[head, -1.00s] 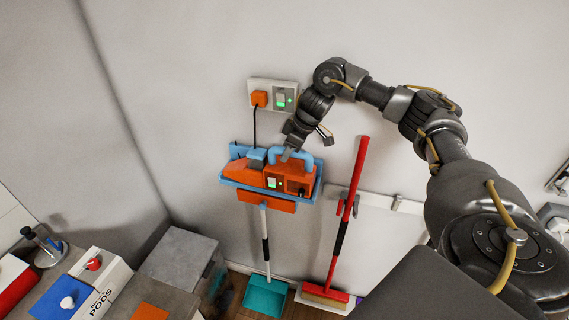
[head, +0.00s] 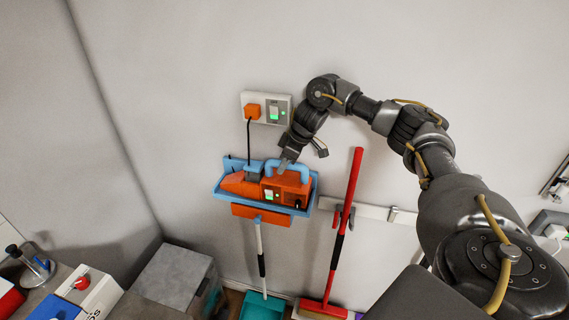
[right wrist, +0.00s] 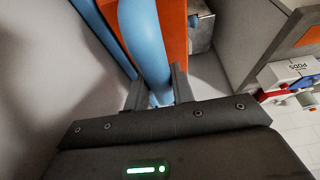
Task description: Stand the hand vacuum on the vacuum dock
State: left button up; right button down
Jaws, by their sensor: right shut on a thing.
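The hand vacuum (head: 284,190) has an orange body and a blue handle. It sits in the blue vacuum dock (head: 313,193), a tray-like holder on the wall, and its lower part is hidden by the dock's front. My right gripper (head: 284,162) is shut on the vacuum's handle from above. In the right wrist view the two fingers (right wrist: 158,88) stand on either side of the blue handle (right wrist: 145,40), with the orange body behind it. My left gripper is not in view.
An orange plug (head: 253,110) sits in the wall socket above the dock, its cord hanging down. A red broom (head: 346,220) hangs to the right, and a teal dustpan (head: 262,306) is below. A grey box (head: 175,280) and detergent boxes stand at lower left.

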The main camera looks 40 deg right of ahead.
dwell(0.3)
jog(key=c, duration=1.1)
grip_release()
jog(key=shift+s+f, duration=0.1)
jog(key=shift+f, duration=0.05)
jog(key=shift+r, duration=0.25)
jog(key=v, duration=0.9)
jog(key=shift+r, duration=0.1)
jog(key=shift+s+d+r+p, duration=0.2)
jog(key=shift+r+p, duration=0.15)
jog(key=shift+r, duration=0.25)
